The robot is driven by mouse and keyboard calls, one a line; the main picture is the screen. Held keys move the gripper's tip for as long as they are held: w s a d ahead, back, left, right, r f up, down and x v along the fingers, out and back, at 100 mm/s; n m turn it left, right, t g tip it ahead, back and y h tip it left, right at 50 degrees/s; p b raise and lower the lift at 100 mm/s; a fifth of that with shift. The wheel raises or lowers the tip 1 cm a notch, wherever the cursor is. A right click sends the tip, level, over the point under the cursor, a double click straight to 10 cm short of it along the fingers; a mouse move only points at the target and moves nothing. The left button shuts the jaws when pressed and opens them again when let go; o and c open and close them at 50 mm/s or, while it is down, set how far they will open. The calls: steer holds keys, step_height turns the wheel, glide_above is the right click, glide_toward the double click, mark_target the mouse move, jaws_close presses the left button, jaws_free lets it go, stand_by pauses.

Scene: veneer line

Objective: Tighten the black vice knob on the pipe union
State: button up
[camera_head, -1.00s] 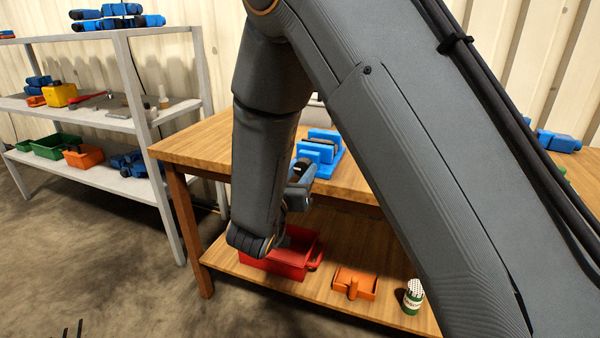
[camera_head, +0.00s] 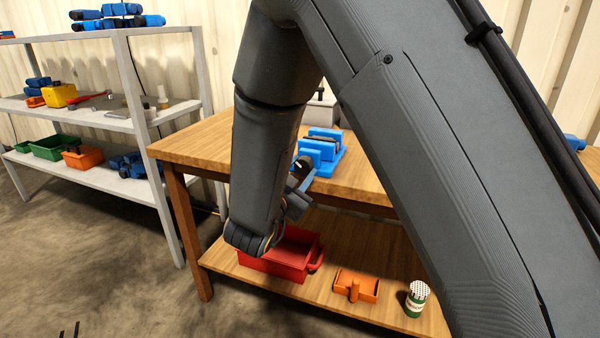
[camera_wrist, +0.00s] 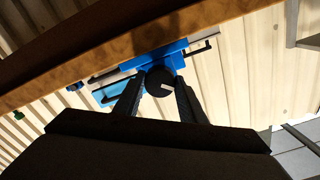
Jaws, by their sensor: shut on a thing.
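The blue vice (camera_head: 327,158) stands on the wooden bench near its front edge. A dark piece, perhaps the pipe union, shows between its jaws, too small to make out. The round black knob (camera_wrist: 159,80) with a pale mark sits at the front of the vice, which also shows in the wrist view (camera_wrist: 150,63). My gripper (camera_wrist: 160,88) is shut on the knob, one dark finger on each side. In the head view my gripper (camera_head: 301,178) is at the vice's front, partly hidden by my own wrist.
The bench top (camera_head: 205,140) is clear at the left. A grey rack (camera_head: 125,122) with tools and bins stands at the left.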

steer(key=shift+m, duration=0.3)
stand_by(0.4)
steer(key=o, duration=1)
steer(key=shift+o, duration=0.2)
steer(key=v, duration=0.7)
steer(key=shift+s+a+b, duration=0.15)
steer(key=shift+s+b, duration=0.15)
steer(key=shift+s, duration=0.05)
